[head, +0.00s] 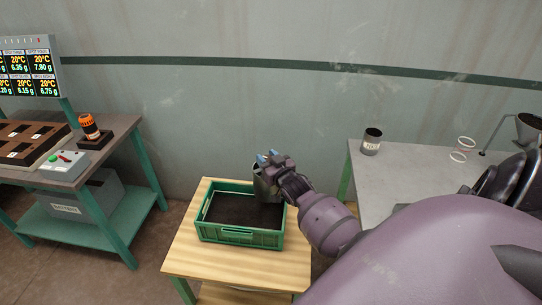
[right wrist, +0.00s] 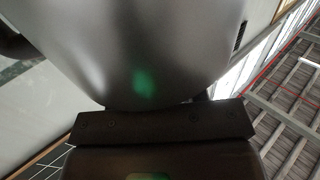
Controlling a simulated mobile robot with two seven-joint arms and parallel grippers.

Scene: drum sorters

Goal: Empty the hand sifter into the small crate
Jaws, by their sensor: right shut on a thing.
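The small crate (head: 240,235) is green, with a dark floor or dark contents, and stands on a light wooden table in the head view. My right gripper (head: 274,168) is above the crate's back right corner. It is shut on a grey metal vessel, which looks like the hand sifter (head: 264,186). The vessel's side also fills much of the right wrist view (right wrist: 150,45). It looks tilted, but I cannot see inside it or tell whether anything is falling out. My left gripper is not in view.
The wooden table (head: 185,262) has a bare strip left of the crate. A grey table (head: 400,185) at right holds a dark cup (head: 371,142) and pale rings (head: 461,148). A bench (head: 110,150) at left holds a control box (head: 62,163) and an orange-black device (head: 88,126).

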